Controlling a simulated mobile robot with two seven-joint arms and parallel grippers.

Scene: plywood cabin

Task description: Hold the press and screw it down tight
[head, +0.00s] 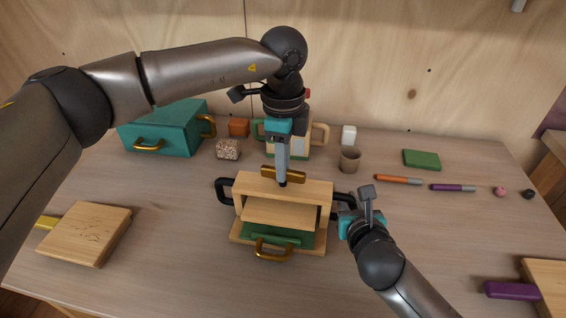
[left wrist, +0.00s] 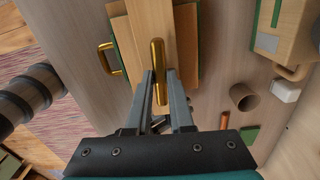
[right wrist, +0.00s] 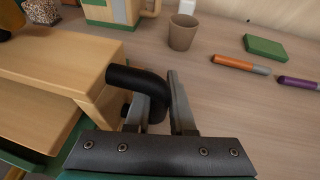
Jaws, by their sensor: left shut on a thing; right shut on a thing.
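The press (head: 318,190) is a wooden frame with a plate (head: 278,213) inside and a green layer (head: 262,234) under the plate. It stands in the middle of the table, with a brass handle (head: 273,248) low at its front. My left gripper (head: 283,172) comes from above and is shut on the brass screw bar (head: 297,174) over the top beam; the bar also shows in the left wrist view (left wrist: 157,62). My right gripper (head: 347,206) is shut on the black side handle (right wrist: 140,80) at the press's right. Another black handle (head: 222,190) is on its left side.
A teal case (head: 165,125), a speckled block (head: 228,149), a cup (head: 350,160) and a green block (head: 422,159) stand behind. Markers (head: 398,179) lie to the right. A wooden board (head: 85,233) lies at left.

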